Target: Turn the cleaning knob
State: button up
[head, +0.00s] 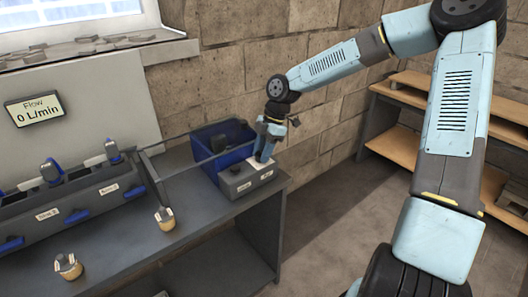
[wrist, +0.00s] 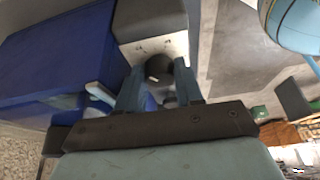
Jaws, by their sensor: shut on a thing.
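A grey control box (head: 247,183) stands at the right end of the bench, with small labels on its front too small to read. My gripper (head: 262,159) reaches down onto the right part of this box. In the wrist view my gripper (wrist: 159,82) has its two blue fingers on either side of a dark round knob (wrist: 157,67) and is shut on it. The knob sits by a pale plate (wrist: 168,45) on the box. I cannot read whether it is marked as the cleaning knob; the fingers hide it in the head view. A second dark knob (head: 236,169) is left of my gripper.
A blue bin (head: 208,153) stands right behind the control box. Two small brass-coloured fittings (head: 165,219) stand at the front. Wooden shelves (head: 410,135) are at the right.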

jog(key=shift+w+r+n, duration=0.1)
jog(key=shift+w+n, duration=0.15)
jog(key=shift+n, duration=0.25)
jog(key=o, duration=0.8)
jog(key=shift+c, duration=0.2)
jog(key=shift+r, duration=0.1)
jog(key=v, duration=1.3)
jog(key=shift+r, duration=0.2)
